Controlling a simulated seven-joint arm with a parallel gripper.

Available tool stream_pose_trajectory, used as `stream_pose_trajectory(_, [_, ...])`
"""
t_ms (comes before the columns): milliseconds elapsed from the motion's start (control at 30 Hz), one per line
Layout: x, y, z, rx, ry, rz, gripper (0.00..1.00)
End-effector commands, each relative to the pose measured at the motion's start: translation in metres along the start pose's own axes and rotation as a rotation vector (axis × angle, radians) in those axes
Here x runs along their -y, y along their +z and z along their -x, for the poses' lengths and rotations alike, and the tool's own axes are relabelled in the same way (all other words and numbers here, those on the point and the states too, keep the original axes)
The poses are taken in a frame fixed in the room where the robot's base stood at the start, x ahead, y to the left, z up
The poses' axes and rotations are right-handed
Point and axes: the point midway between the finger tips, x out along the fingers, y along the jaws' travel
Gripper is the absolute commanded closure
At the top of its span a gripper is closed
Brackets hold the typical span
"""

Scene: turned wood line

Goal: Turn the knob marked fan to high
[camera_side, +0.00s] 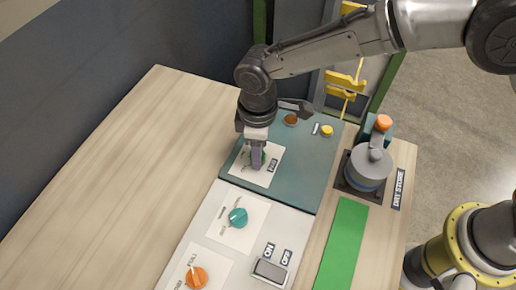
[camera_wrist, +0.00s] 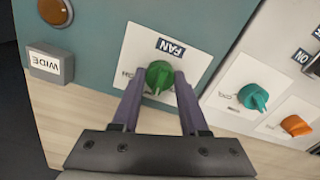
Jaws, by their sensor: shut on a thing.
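The green knob marked FAN (camera_wrist: 159,76) sits on a white label plate (camera_wrist: 200,66) on the teal panel. My gripper (camera_wrist: 160,82) is shut on this knob, with one finger on each side of it in the wrist view. In the side view my gripper (camera_side: 257,158) points down over the fan plate (camera_side: 268,172) and hides most of the knob. The scale lettering on the plate is partly covered and too small to read, so I cannot tell the knob's setting.
A teal knob (camera_side: 238,217), an orange knob (camera_side: 196,277) and an ON/OFF rocker switch (camera_side: 270,271) are on the white panel nearby. A grey canister with an orange-topped handle (camera_side: 369,168) stands right. A WIDE block (camera_wrist: 50,63) is near the fan plate. Bare wood (camera_side: 130,160) lies left.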

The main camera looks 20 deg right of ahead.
Motion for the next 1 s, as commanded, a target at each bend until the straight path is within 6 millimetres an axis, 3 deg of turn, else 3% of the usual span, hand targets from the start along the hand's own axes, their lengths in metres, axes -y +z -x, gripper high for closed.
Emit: stream_pose_trajectory(1000, [0.0002, -0.0006, 0.0016, -0.002, 0.0, -0.925, 1.0])
